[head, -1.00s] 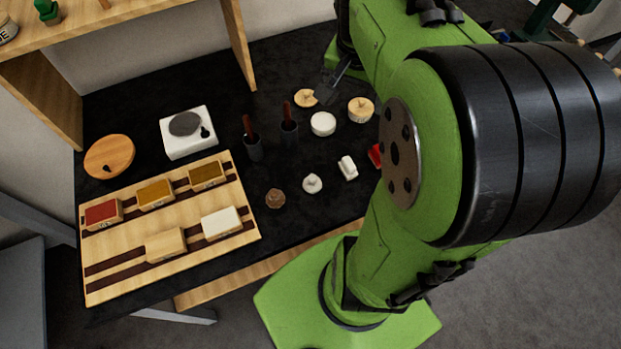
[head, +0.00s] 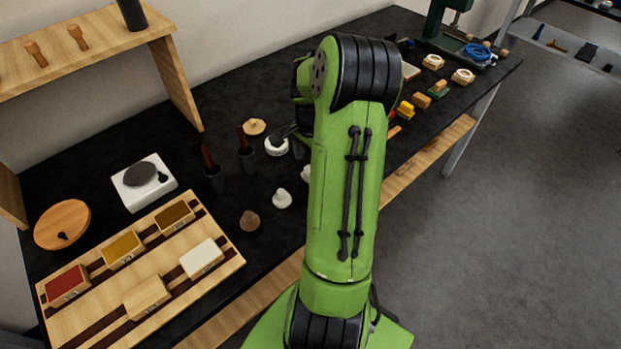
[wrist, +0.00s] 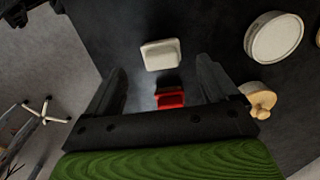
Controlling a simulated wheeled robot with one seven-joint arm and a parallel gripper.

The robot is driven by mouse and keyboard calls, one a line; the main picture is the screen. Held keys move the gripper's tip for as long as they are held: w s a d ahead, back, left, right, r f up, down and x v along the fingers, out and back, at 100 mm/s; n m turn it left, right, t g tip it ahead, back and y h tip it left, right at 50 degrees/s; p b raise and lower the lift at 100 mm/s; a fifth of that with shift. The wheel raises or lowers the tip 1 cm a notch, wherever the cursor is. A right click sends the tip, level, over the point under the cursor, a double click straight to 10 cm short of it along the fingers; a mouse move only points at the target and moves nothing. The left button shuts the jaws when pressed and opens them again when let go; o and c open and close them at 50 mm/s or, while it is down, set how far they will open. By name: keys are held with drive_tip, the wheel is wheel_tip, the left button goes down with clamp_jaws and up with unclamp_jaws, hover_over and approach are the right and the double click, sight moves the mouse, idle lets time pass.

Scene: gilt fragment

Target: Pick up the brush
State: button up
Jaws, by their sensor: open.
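I cannot tell for certain which thing is the brush. Two dark upright pieces with reddish-brown tops, one at the left (head: 212,170) and one at the right (head: 245,150), stand on the black table. My gripper (wrist: 160,66) is open and empty over the table in the wrist view. A small red piece with a dark part (wrist: 170,98) shows between its fingers, and a white block (wrist: 160,54) lies just beyond. In the head view one dark finger (head: 284,132) shows beside a round white dish (head: 276,146); my arm hides the rest.
A striped wooden board (head: 215,262) with colored blocks lies at the front left. A white device (head: 144,182) and a round wooden piece (head: 62,225) stand behind it. Small tools, including a green-and-wood block (head: 438,90), lie at the right. A wooden shelf (head: 95,40) stands at the back left.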

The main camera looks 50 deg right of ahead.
wheel_tip(320, 180, down, 5)
drive_tip(key=shift+w+d+f+b, duration=0.1)
drive_tip(key=shift+b, duration=0.4)
drive_tip(key=c, duration=1.1)
wheel_tip(320, 180, up, 10)
drive_tip(key=shift+r+p, duration=0.2)
drive_tip(key=shift+p, duration=0.9)
drive_tip(key=shift+c, duration=0.2)
